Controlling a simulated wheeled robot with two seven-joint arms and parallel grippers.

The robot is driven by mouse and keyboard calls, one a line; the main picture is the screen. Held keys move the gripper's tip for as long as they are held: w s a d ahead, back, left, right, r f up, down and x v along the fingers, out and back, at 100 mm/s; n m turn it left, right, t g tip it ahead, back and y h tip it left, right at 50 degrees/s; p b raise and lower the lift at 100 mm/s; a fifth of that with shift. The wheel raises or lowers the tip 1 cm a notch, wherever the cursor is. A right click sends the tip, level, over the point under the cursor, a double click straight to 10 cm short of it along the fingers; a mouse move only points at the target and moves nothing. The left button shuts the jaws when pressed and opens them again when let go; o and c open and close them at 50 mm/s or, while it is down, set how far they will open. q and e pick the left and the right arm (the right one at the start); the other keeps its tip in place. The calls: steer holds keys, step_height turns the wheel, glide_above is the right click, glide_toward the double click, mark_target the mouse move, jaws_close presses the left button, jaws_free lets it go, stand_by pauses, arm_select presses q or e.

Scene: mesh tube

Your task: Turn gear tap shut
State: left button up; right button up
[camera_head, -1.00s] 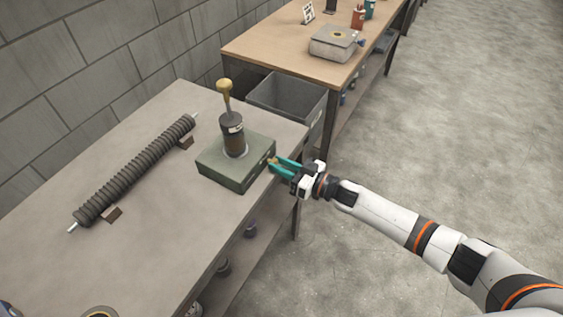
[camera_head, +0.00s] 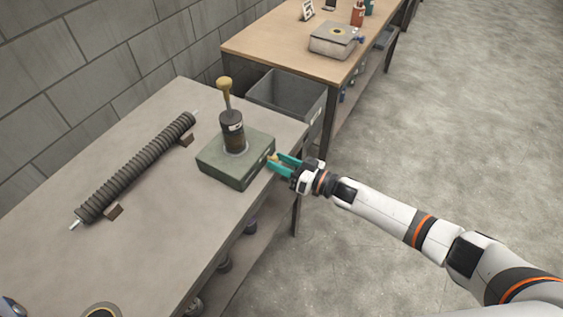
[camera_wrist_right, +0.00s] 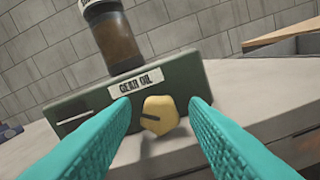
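The gear oil unit is a green box (camera_head: 232,160) with a dark cylinder (camera_head: 233,132) and a tan-knobbed lever on top, standing on the near bench. In the right wrist view its front (camera_wrist_right: 75,118) carries a "GEAR OIL" label (camera_wrist_right: 136,84). Below the label is the tap, a yellow knob (camera_wrist_right: 160,115) with a dark mark on its face. My right gripper (camera_head: 279,164) is at the box's right side. Its teal fingers (camera_wrist_right: 160,122) are open, one on each side of the tap, with visible gaps. My left gripper is not in view.
A dark ribbed tube (camera_head: 135,170) lies on brown supports on the near bench (camera_head: 120,255). A grey bin (camera_head: 288,95) stands behind the box. A wooden table (camera_head: 280,50) with a grey case (camera_head: 335,40) is farther back. The floor to the right is clear.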

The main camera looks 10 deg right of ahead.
steer(key=shift+o, duration=0.3)
steer(key=shift+d, duration=0.1)
steer(key=b+v, duration=0.1)
steer(key=v, duration=1.1)
